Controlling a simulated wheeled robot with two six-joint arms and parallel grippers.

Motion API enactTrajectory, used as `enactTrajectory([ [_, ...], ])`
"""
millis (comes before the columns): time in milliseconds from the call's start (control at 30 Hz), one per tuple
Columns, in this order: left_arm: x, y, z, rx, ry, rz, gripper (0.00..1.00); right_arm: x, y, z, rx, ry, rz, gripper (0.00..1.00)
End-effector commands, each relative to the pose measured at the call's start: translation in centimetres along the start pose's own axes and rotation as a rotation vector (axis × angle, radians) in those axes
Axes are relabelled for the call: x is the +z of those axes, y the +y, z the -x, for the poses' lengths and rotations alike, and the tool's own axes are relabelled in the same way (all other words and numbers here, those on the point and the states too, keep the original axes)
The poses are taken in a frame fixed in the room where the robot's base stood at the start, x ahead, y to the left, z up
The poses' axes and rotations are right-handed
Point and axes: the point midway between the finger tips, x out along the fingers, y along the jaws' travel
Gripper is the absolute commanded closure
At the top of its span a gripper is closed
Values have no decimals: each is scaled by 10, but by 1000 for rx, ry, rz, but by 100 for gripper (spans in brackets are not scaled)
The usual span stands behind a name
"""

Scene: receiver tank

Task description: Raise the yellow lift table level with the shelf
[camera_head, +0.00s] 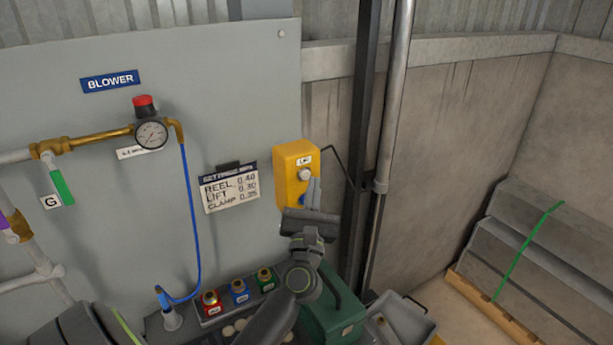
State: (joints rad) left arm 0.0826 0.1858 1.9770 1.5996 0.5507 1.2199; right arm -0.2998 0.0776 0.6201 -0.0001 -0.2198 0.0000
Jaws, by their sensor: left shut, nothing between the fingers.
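A yellow control box (296,158) with a small label hangs at the right edge of the grey panel. It has a round grey knob or button on its front and a blue button (302,199) below it. My left gripper (313,187) is shut and empty, its fingertips pointing up in front of the box's lower right part, beside the blue button. The gripper partly covers the box's lower part, and I cannot tell whether it touches it. The yellow lift table and the shelf cannot be made out in this view. My right gripper is not in view.
A settings card (231,188) lists reel, lift and clamp values. A gauge (151,134) with a red cap and a blue hose (191,220) are on the panel. A dark post (361,130) and a grey pipe (394,100) stand right of the box. Grey stacked slabs (540,250) lie far right.

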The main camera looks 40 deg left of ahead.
Motion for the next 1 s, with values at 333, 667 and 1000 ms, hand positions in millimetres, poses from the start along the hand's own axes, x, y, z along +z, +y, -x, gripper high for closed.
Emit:
enactTrajectory([
  [333,0,1,-1,0,0,-1,100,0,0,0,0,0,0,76],
  [667,-4,4,-6,-1,0,0,100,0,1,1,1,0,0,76],
  [1000,-4,5,-7,0,0,0,100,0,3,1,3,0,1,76],
])
